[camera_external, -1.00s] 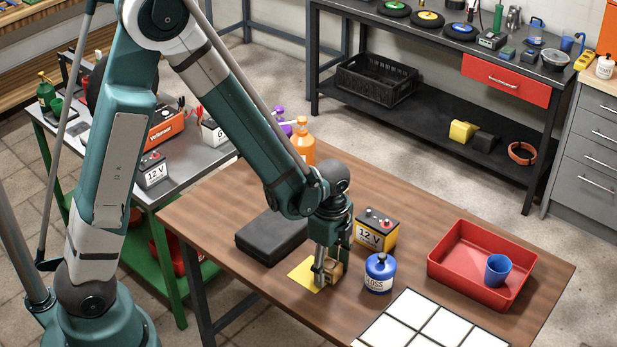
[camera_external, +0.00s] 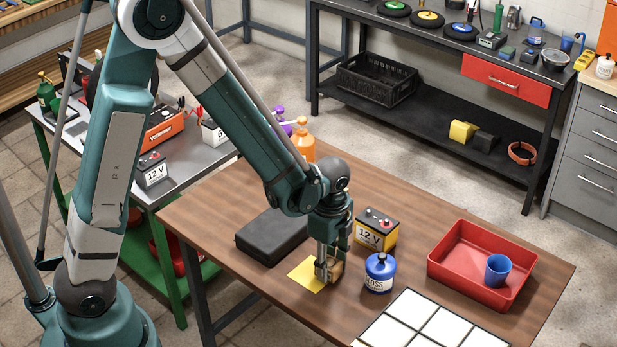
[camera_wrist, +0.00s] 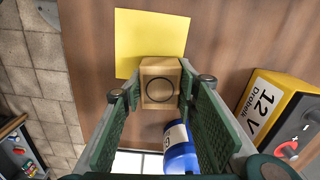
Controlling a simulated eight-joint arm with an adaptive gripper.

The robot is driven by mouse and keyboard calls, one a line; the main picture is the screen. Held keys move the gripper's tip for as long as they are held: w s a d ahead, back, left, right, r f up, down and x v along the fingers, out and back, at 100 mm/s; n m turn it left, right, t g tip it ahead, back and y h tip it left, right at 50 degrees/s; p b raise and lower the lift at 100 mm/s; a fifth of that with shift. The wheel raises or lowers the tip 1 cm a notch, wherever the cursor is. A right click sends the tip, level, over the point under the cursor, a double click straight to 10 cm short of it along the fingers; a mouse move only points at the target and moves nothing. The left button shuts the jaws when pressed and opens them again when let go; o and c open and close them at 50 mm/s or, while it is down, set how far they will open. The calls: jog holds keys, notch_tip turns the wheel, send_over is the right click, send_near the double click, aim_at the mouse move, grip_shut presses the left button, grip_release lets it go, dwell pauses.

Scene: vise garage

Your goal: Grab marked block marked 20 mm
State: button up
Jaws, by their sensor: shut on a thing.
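A small tan wooden block (camera_wrist: 161,72) with a dark ring on its face sits between my two fingers in the wrist view. No 20 mm marking is readable on it. In the external view the block (camera_external: 337,271) is partly hidden by my fingers, at the right edge of a yellow sheet (camera_external: 303,276). My gripper (camera_external: 328,270) points down and is shut on the block. In the wrist view the green-padded fingers of my gripper (camera_wrist: 160,92) press its left and right sides. I cannot tell whether the block touches the table.
A blue bottle (camera_external: 379,274) stands close to the right of my gripper, with a yellow 12 V battery (camera_external: 376,230) behind it. A black case (camera_external: 271,238) lies to the left. A red tray (camera_external: 455,277) with a blue cup (camera_external: 497,270) and white tiles (camera_external: 445,327) are farther right.

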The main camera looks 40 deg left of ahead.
aim_at(329, 262)
jog(key=shift+r+p, duration=0.75)
jog(key=shift+r, duration=3.85)
